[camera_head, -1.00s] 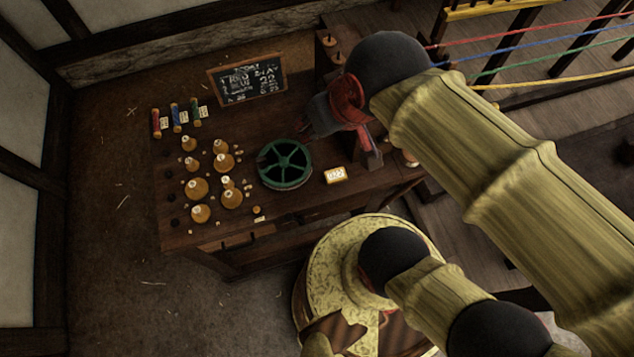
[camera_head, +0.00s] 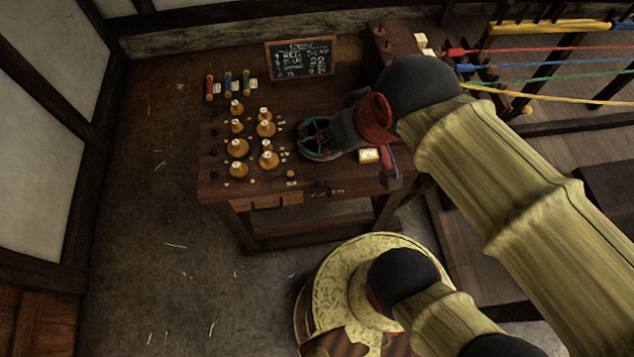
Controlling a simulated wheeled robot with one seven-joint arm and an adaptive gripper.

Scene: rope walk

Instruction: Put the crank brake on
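No part can be made out for sure as the crank brake. A green spoked wheel (camera_head: 314,139) lies on the dark wooden bench (camera_head: 330,188), partly covered by my gripper. My gripper (camera_head: 326,142) is over the wheel's right side, its fingers dark and small. Whether they touch the wheel or are open cannot be told. A grey and dark red upright piece (camera_head: 390,175) shows at the bench's right front corner, just below my wrist. My arm hides much of the bench's right end.
Several amber weights (camera_head: 238,148) stand on the bench's left part. Red, blue and green spools (camera_head: 228,82) are behind them, and a chalkboard (camera_head: 300,58) at the back. A tagged block (camera_head: 369,156) lies near the wrist. Coloured ropes (camera_head: 545,69) stretch right. Floor at left is clear.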

